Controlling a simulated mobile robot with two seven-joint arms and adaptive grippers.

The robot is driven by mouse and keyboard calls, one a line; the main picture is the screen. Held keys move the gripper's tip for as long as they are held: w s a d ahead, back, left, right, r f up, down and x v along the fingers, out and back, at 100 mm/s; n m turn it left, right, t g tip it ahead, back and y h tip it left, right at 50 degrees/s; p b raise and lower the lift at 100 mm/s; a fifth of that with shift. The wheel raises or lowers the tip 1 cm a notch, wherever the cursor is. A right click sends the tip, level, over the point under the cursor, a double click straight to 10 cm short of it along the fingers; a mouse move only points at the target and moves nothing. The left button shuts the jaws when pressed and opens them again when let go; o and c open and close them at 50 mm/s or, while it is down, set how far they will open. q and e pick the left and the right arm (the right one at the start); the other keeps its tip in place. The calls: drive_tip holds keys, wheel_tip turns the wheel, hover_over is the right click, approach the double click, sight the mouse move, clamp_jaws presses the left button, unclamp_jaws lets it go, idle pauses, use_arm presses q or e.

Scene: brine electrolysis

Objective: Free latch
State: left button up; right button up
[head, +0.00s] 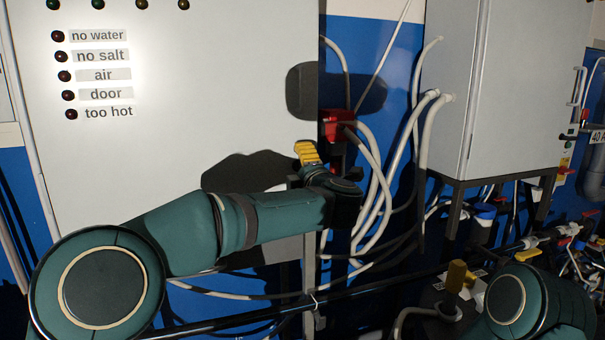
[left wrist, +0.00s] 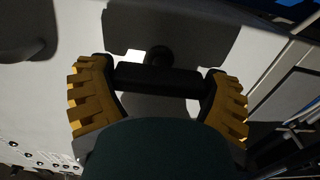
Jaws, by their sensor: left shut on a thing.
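My left gripper (head: 308,155) has yellow ribbed fingers and is at the right edge of the large grey cabinet. In the left wrist view my left gripper (left wrist: 158,75) has a black bar-shaped latch handle (left wrist: 158,80) between its two fingers, and it is shut on it. A round black boss (left wrist: 158,57) sits behind the middle of the bar, against the grey cabinet face. In the head view the handle is hidden behind the gripper and wrist. The upper part of my right arm shows at the bottom right; its gripper is not seen.
The grey cabinet (head: 200,130) carries label strips and dark lamps. A red connector (head: 337,125) with several pale cables is just right of the gripper. A second grey cabinet (head: 450,90) stands at right. Pipes and a yellow-brown knob (head: 456,275) are at lower right.

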idle(0.3)
use_arm(q)
drive_tip(key=o, duration=0.9)
drive_tip(key=shift+o, duration=0.2)
drive_tip(key=v, duration=1.2)
